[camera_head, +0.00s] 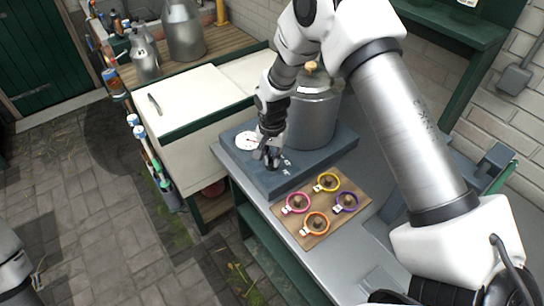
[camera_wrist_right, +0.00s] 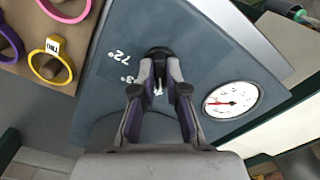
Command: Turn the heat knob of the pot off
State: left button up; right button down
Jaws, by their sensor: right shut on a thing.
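The metal pot (camera_head: 311,118) stands on a dark blue-grey heater base (camera_head: 325,150). The heat knob (camera_wrist_right: 159,52) is a small dark knob on the base's front face, mostly hidden by the fingers. My right gripper (camera_head: 270,160) is at that face, and in the wrist view its fingers (camera_wrist_right: 160,75) are closed around the knob. White markings, including "72°", are printed beside the knob. A round white gauge (camera_wrist_right: 231,101) with a red needle sits on the same face; it also shows in the head view (camera_head: 246,141). My left gripper is out of view.
A wooden board (camera_head: 322,207) with several coloured rings lies on the grey bench in front of the base. A white-topped cabinet (camera_head: 190,100) stands to the left. Metal cans (camera_head: 183,30) stand behind it. The paved floor at left is mostly clear.

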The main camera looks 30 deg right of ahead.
aim_at(272, 160)
jog(key=n, duration=0.6)
jog(key=shift+s+f, duration=0.2)
jog(key=shift+n, duration=0.3)
jog(key=c, duration=1.2)
grip_release()
jog(key=shift+w, duration=0.2)
notch_tip(272, 160, up, 12)
